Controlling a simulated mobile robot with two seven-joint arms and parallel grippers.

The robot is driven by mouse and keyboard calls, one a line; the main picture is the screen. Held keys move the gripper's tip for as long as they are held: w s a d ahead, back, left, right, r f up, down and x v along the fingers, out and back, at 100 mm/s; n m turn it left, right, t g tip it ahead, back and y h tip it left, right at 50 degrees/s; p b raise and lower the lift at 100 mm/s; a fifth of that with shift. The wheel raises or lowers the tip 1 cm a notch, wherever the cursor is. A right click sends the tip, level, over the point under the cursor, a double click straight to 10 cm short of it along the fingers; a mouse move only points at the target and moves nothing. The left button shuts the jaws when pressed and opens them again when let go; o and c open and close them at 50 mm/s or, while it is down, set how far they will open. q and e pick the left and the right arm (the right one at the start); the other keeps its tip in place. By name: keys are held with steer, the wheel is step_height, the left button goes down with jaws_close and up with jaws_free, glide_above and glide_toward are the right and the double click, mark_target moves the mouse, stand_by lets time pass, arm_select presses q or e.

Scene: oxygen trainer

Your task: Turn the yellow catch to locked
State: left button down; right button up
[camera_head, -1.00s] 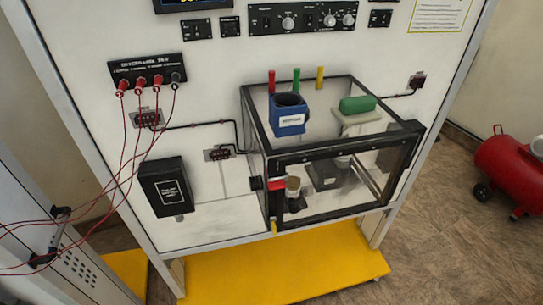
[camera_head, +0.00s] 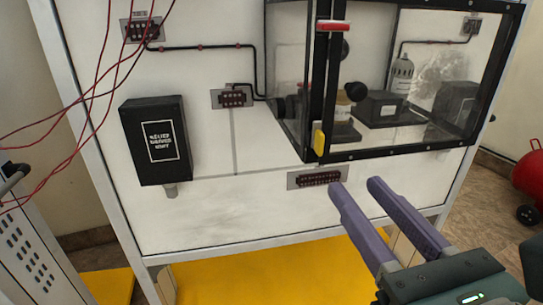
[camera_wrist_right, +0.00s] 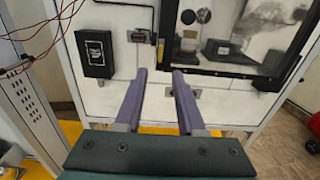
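The yellow catch (camera_head: 319,141) is on the lower left corner of the black-framed clear chamber (camera_head: 420,153), hanging roughly upright on the frame post. A red catch (camera_head: 333,26) lies horizontal higher on the same post. My right gripper (camera_head: 356,184) is open and empty, with its purple fingers apart, below and right of the yellow catch and not touching it. In the right wrist view the gripper (camera_wrist_right: 160,72) also shows open, and the yellow catch (camera_wrist_right: 177,47) is small, above the fingers. My left gripper is not in view.
A black relief unit box (camera_head: 157,140) is on the white panel at the left. Red cables (camera_head: 98,70) hang at the left. A connector strip (camera_head: 318,178) sits just under the chamber. The yellow base (camera_head: 270,270) is below. A red compressor (camera_head: 530,170) stands at far right.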

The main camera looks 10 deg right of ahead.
mark_target(322, 144)
steer(key=w+p, duration=0.1)
steer(key=w, duration=0.8)
steer(key=shift+w+a+p, duration=0.15)
steer(key=shift+w+p, duration=0.2)
steer(key=shift+w, duration=0.05)
steer(key=shift+c, duration=0.4)
jaws_close()
steer(key=shift+r, duration=0.1)
